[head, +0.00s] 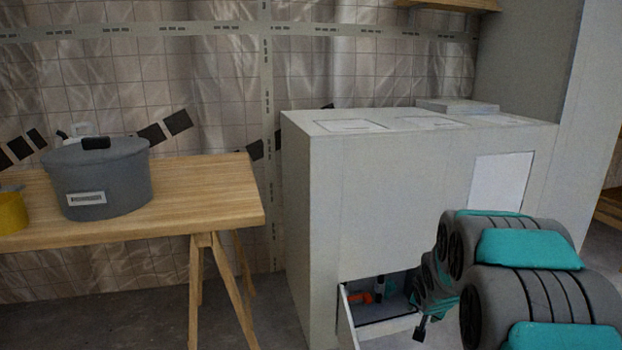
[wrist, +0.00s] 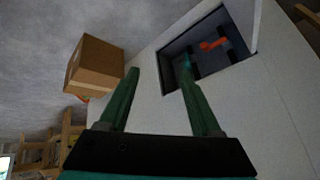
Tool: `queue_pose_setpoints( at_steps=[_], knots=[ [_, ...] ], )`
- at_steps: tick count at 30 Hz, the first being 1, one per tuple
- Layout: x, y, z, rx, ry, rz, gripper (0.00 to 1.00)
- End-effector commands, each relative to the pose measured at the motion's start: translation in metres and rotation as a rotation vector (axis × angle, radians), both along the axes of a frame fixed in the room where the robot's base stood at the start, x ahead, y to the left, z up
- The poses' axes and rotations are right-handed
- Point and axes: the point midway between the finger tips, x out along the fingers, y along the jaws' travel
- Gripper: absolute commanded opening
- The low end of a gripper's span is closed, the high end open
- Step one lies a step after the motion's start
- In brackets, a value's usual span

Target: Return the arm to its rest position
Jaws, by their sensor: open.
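My arm (head: 510,265), grey with teal covers, reaches from the lower right of the head view toward the low front of a white cabinet (head: 315,200). My gripper (wrist: 160,66) is open and empty in the wrist view, its two green fingers well apart. In the head view its end shows only small and dark, near the arm's far end. An open compartment (head: 372,316) sits low in the cabinet, with an orange item (head: 361,298) inside. The opening (wrist: 176,48) lies just beyond the right finger in the wrist view; whether the finger touches its edge I cannot tell.
A white flap or panel (head: 346,322) stands at the compartment's left side. A wooden trestle table (head: 205,195) on the left holds a grey pot (head: 103,180) and a yellow container (head: 11,212). A cardboard box (wrist: 95,66) shows in the wrist view. Floor between table and cabinet is clear.

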Motion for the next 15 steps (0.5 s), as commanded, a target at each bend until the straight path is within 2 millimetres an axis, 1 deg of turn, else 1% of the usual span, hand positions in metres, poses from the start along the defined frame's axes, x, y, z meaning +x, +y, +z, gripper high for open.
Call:
queue_pose_setpoints(
  at_steps=[1, 5, 6, 8, 12, 14, 15],
  knots=[
    [-0.017, 0.006, 0.014, -0.014, 0.034, 0.015, 0.65],
    [-0.065, 0.021, 0.037, -0.043, 0.137, 0.060, 0.65],
    [-0.081, 0.026, 0.044, -0.049, 0.171, 0.076, 0.65],
    [-0.106, 0.033, 0.053, -0.056, 0.221, 0.100, 0.65],
    [-0.166, 0.053, 0.073, -0.062, 0.334, 0.169, 0.65],
    [-0.191, 0.062, 0.080, -0.061, 0.382, 0.205, 0.65],
    [-0.210, 0.068, 0.086, -0.058, 0.413, 0.229, 0.65]
  ],
)
